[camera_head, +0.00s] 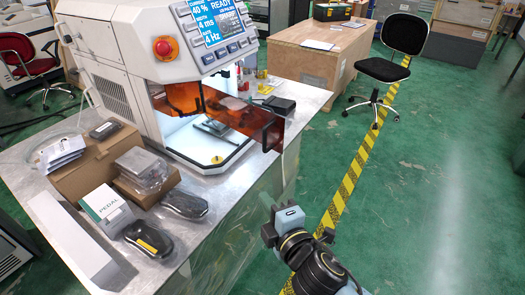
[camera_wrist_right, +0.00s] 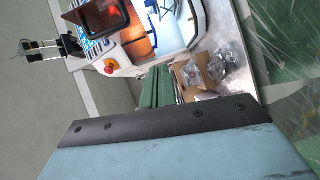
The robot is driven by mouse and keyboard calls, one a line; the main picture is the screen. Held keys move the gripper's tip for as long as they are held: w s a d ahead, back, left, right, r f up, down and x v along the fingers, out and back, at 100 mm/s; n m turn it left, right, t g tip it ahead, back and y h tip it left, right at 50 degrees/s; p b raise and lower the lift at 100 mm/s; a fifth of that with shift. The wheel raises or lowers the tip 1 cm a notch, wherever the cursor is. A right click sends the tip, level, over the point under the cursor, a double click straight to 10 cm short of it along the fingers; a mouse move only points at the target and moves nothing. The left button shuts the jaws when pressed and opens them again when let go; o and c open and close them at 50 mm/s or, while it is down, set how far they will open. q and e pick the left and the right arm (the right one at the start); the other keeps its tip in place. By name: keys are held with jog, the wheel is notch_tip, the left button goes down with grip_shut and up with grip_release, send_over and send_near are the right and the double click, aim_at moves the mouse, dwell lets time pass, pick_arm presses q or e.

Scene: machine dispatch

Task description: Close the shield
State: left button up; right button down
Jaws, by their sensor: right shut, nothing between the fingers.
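The shield (camera_head: 236,117) is an orange see-through panel on the front of the white laser machine (camera_head: 125,55). It stands swung out, and the lit work chamber (camera_head: 190,140) shows behind and below it. A black handle (camera_head: 271,134) sits at its right end. My right gripper (camera_head: 286,213) is in front of the bench, below and right of the handle, apart from the shield. It is shut and empty. The right wrist view shows the machine tilted, with its red button (camera_wrist_right: 109,67); my own wrist fills the bottom. My left gripper is not in view.
The metal bench (camera_head: 235,182) holds a cardboard box (camera_head: 85,175), bagged parts (camera_head: 142,168) and black pedals (camera_head: 148,239). A wooden crate (camera_head: 313,70) and a black chair (camera_head: 385,68) stand behind. Green floor right of the striped tape (camera_head: 350,178) is clear.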

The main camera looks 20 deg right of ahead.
notch_tip(320, 180, up, 6)
jog(key=t, duration=0.2)
send_near(263, 149)
jog(key=w+a+r, duration=0.3)
jog(key=w+a, duration=0.3)
jog(key=d, duration=0.2)
jog(key=w+d+p, duration=0.1)
jog(key=shift+d+f+n, duration=0.1)
jog(key=shift+d+n, duration=0.2)
jog(key=shift+d, duration=0.1)
jog(key=shift+d+g, duration=0.1)
jog(key=shift+g, duration=0.2)
